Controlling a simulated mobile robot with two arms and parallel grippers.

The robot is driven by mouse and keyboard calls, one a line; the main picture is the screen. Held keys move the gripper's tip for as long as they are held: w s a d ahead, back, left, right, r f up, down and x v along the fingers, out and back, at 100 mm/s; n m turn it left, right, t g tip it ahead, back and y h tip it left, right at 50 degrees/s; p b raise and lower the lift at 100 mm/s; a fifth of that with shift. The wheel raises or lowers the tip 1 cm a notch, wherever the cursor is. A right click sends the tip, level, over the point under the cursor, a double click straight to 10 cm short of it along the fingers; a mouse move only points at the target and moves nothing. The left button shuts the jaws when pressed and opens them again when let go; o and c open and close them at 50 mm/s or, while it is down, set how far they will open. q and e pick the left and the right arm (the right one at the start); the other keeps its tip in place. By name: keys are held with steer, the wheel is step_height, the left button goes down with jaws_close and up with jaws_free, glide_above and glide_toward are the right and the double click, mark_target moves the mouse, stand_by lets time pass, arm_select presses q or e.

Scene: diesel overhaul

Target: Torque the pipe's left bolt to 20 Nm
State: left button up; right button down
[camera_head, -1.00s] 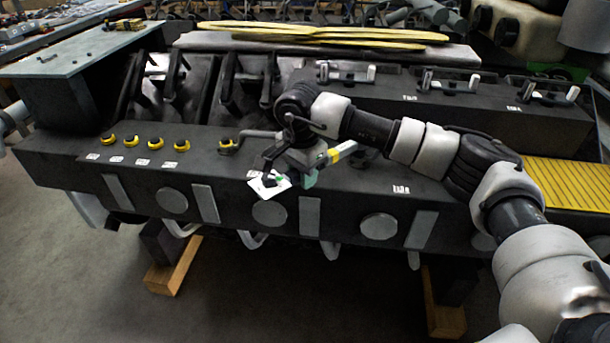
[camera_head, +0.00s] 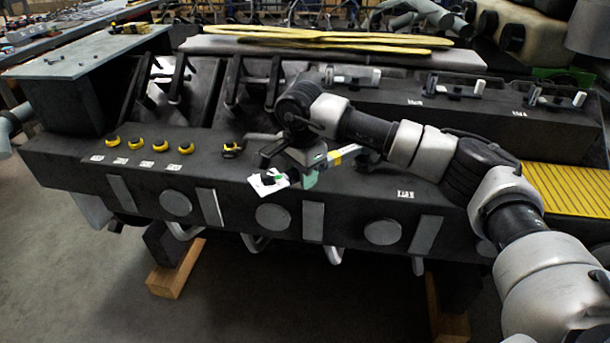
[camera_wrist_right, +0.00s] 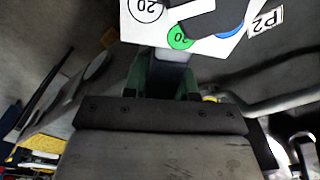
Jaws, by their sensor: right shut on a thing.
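My right gripper (camera_head: 308,172) is over the front part of the dark engine block (camera_head: 225,195). In the right wrist view its green fingers (camera_wrist_right: 165,78) are shut on a grey piece. A tool with a yellow-green and grey body (camera_head: 343,155) shows at the gripper; how much of it is held is hidden. A white plate (camera_head: 268,182) is just beyond the fingertips; in the wrist view it (camera_wrist_right: 225,45) bears "20" marks, green and blue discs and "P2". The grey pipe (camera_head: 262,137) lies behind the gripper. I cannot make out its left bolt. My left gripper is out of view.
Several yellow-and-black parts (camera_head: 161,146) stand in a row on the block, with another (camera_head: 232,148) near the pipe. White clamp-like fixtures (camera_head: 450,87) stand at the back right. Long yellow strips (camera_head: 325,40) lie behind.

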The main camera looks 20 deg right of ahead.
steer(key=shift+w+a+r, duration=0.15)
steer(key=shift+w, duration=0.2)
steer(key=shift+r, duration=0.1)
step_height(320, 180, up, 3)
steer(key=shift+w+r+p, duration=0.1)
steer(key=shift+p, duration=0.8)
step_height(320, 180, up, 6)
steer(key=p, duration=0.3)
steer(key=shift+p, duration=0.3)
